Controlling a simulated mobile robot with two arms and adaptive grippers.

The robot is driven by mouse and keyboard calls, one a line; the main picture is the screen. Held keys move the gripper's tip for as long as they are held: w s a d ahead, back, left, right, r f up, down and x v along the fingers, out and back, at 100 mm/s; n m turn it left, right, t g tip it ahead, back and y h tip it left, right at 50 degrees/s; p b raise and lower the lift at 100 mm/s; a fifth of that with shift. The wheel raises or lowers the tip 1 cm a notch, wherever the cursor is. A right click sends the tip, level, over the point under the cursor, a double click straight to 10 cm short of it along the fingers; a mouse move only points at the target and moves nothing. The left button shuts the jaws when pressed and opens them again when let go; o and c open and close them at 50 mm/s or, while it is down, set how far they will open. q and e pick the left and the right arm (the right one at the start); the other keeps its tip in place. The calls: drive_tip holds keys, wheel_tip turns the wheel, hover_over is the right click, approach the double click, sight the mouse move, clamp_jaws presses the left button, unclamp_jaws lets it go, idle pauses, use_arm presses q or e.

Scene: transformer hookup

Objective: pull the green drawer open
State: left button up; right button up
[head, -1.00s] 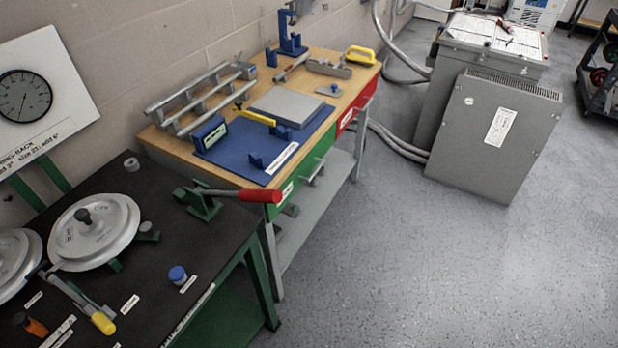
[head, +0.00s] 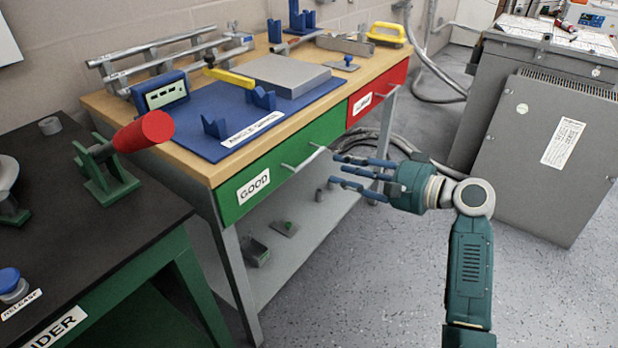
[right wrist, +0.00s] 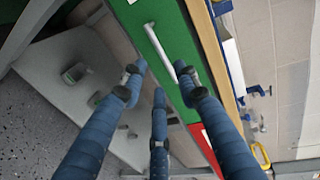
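The green drawer (head: 282,160) is set in the front of the wooden-topped workbench, with a white "GOOD" label (head: 254,187) and a thin silver bar handle (head: 303,158). Its front looks flush with the bench, so it appears shut. My right gripper (head: 338,168) is open and empty, its blue fingers pointing left, a little to the right of the handle. In the right wrist view, the fingers (right wrist: 160,79) are spread, with the handle (right wrist: 160,48) just beyond their tips on the green drawer front (right wrist: 178,30). I see no contact. My left gripper is not in view.
A red drawer (head: 382,93) with its own handle is right of the green one. A grey lower shelf (head: 300,225) holds small parts. A black-topped table (head: 60,215) with a red-handled lever (head: 145,131) stands at left; a grey transformer cabinet (head: 550,150) stands at right.

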sight(309, 158)
drive_tip(key=b+x, duration=0.1)
drive_tip(key=x, duration=0.9)
drive_tip(key=shift+w+a+b, duration=0.2)
drive_tip(key=shift+w+b, duration=0.05)
drive_tip(key=shift+b, duration=0.05)
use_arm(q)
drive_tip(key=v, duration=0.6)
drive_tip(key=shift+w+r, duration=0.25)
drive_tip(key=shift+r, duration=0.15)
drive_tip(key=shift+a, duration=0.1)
use_arm(e)
clamp_jaws()
